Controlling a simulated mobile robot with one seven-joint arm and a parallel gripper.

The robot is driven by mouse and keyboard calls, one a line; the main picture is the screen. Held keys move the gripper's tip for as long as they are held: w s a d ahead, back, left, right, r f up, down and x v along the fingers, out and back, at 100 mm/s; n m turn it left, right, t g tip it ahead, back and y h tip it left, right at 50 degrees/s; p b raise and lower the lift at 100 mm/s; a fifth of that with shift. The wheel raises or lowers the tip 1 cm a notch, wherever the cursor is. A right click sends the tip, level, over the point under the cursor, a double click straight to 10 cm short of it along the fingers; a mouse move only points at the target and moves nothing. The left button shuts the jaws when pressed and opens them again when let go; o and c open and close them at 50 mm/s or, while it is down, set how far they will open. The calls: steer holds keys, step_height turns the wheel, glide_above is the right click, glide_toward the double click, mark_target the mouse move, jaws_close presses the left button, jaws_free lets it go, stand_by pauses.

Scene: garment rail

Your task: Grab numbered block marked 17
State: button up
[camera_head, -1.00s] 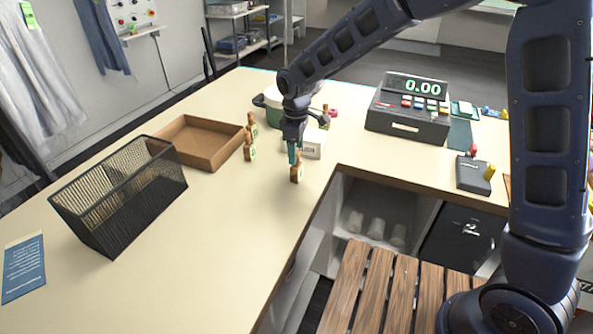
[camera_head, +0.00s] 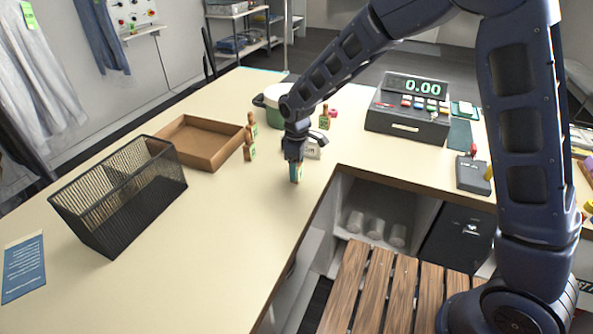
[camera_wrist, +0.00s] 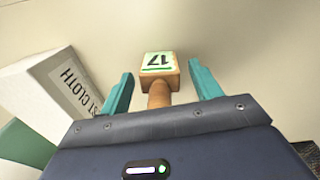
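In the head view my gripper (camera_head: 296,172) is low over the counter around the block, which is mostly hidden by the fingers. My gripper is open.
Similar wooden blocks (camera_head: 250,150) stand left of my gripper, and another (camera_head: 324,118) stands behind it. A white box (camera_wrist: 62,84) labelled CLOTH is close beside my gripper. A brown tray (camera_head: 180,157), a black mesh basket (camera_head: 112,205) and a cash register (camera_head: 403,127) share the counter (camera_head: 215,240).

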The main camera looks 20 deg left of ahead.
steer(key=c, duration=1.1)
steer(key=shift+o, duration=0.2)
